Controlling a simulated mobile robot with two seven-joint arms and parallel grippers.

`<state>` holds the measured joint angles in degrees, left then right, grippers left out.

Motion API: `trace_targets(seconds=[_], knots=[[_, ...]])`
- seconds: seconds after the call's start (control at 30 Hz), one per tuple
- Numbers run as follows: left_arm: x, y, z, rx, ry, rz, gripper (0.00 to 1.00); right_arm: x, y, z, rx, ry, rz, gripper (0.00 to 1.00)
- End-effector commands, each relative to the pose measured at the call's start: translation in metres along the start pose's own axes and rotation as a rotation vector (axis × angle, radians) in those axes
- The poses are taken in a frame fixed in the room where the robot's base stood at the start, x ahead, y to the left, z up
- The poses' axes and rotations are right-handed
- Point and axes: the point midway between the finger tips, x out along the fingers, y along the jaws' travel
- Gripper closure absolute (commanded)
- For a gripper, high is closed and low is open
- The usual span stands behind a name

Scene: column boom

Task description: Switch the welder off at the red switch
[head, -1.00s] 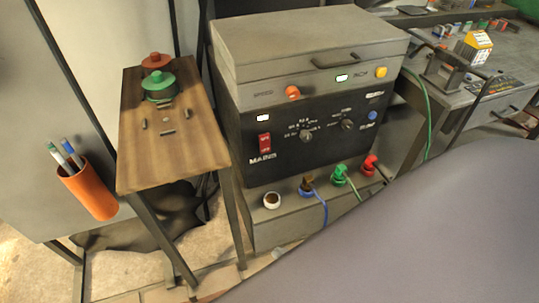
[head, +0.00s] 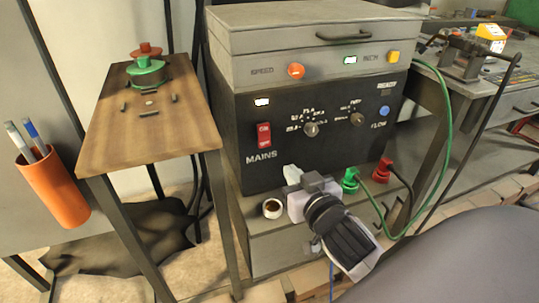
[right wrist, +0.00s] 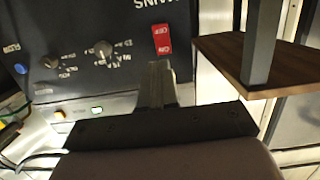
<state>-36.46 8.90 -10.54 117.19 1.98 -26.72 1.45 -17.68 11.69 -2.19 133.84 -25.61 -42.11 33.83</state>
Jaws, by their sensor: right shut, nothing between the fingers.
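The welder (head: 330,90) is a grey box with a black front panel. Its red MAINS switch (head: 263,134) sits at the panel's left, with a lit white lamp above it. My right gripper (head: 291,173) is shut and empty, below and right of the switch in the head view, apart from it. In the right wrist view the red switch (right wrist: 161,40) shows upside down with ON and OFF marks, just beyond the fingertips (right wrist: 158,68). Which way it is rocked I cannot tell. My left gripper is not in view.
Green and red plugs (head: 350,180) with cables and a small white-rimmed socket (head: 272,208) line the ledge below the panel. A wooden stand (head: 150,135) with green and red knobs stands left. An orange pen cup (head: 55,188) hangs further left.

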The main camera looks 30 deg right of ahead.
Motion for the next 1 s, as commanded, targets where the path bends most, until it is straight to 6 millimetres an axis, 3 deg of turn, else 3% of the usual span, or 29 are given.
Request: trace_targets(seconds=[0.27,0.43,1.0], knots=[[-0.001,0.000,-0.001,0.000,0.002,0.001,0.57,0.001,0.000,0.000,-0.001,-0.001,-0.001,1.00],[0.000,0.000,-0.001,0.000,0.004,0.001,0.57,0.011,-0.001,0.000,-0.003,0.001,-0.002,1.00],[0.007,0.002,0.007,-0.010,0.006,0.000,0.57,0.102,0.000,0.000,-0.003,0.000,-0.001,1.00]])
